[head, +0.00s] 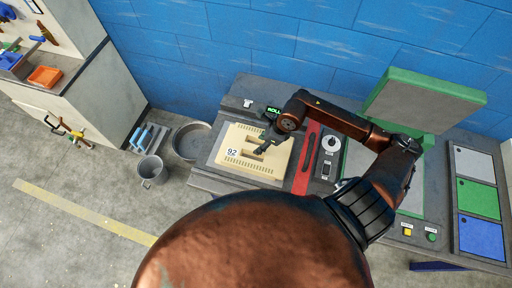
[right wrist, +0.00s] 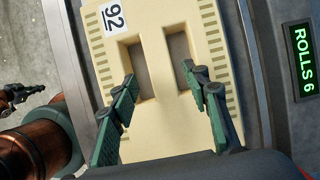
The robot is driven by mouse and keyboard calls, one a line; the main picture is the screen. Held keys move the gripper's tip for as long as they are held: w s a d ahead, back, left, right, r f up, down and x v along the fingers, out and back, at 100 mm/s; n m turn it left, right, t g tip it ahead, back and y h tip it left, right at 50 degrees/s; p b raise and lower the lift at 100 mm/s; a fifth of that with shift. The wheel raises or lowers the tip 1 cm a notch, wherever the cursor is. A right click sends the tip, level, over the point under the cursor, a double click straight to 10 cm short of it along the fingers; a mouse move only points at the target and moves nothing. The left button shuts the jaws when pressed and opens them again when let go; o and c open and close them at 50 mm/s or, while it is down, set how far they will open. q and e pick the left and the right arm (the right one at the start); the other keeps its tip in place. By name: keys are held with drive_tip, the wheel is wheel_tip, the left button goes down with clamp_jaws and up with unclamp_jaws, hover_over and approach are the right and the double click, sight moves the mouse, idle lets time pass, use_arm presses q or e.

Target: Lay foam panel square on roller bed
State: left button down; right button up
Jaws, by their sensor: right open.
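The foam panel (head: 236,163) is a flat cream block marked 92, with two slots and rows of dark marks along its edges. It lies on the grey roller bed (head: 214,160) at the bench's left end, its edges roughly in line with the bed. The panel fills much of the right wrist view (right wrist: 158,130). My right gripper (right wrist: 159,72) is open, its green-padded fingers spread over the two slots with the bar between them. I cannot tell whether the fingertips reach into the slots. What looks like my left gripper (right wrist: 22,95) shows small and dark at the wrist view's left edge.
A lit display (right wrist: 302,62) reads ROLLS 6 beside the bed. A red bar (head: 305,160) and a dial panel (head: 328,155) stand right of the panel. A green-edged hinged lid (head: 425,98) stands raised farther right. Buckets (head: 151,170) stand on the floor at left.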

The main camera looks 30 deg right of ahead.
drive_tip(key=v, duration=0.5)
drive_tip(key=shift+s+r, duration=0.1)
drive_tip(key=shift+c, duration=0.4)
idle(1.3)
